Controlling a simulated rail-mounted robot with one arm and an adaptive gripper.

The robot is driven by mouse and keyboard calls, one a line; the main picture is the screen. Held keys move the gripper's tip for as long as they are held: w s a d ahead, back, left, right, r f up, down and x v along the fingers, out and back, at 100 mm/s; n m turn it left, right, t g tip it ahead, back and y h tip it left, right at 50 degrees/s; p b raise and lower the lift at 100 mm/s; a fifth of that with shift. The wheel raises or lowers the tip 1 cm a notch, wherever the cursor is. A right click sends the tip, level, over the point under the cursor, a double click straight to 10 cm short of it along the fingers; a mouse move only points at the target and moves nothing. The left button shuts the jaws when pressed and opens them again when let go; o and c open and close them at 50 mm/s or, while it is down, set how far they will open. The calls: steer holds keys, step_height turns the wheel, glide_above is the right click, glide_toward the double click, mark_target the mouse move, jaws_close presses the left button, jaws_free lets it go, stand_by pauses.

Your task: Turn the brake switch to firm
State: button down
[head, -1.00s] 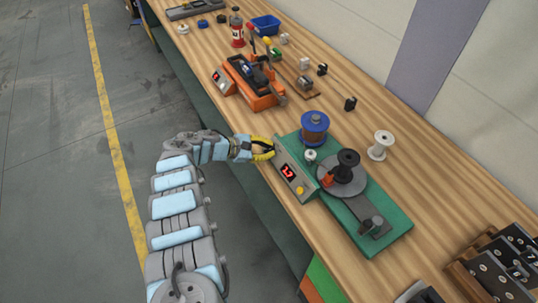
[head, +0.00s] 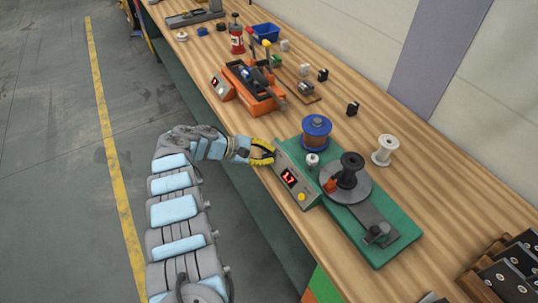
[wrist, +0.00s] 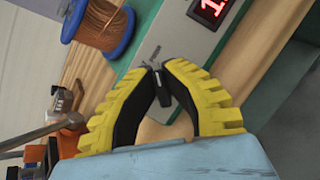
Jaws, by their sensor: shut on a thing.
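The green strander (head: 385,240) stands on the wooden bench, with a sloped grey front panel (head: 297,186). The panel carries a red display (head: 289,178) and a yellow button (head: 302,197). My gripper (head: 273,152), with yellow-backed fingers, is at the panel's far end. In the wrist view, my fingertips (wrist: 160,70) are shut on a small black switch (wrist: 162,90) on the panel. The fingertips cover part of it. Small lettering beside it is too blurred to read, so I cannot tell its setting.
A blue spool of copper wire (head: 316,133) stands just behind the panel, close to my gripper. An orange machine (head: 252,90) sits farther along the bench. A white spool (head: 384,150) stands behind the strander. The floor beside the bench is clear.

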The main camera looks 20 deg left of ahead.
steer(key=c, duration=1.1)
jaws_free()
steer(key=shift+d+f, duration=0.1)
steer(key=shift+c, duration=0.2)
steer(key=v, duration=1.2)
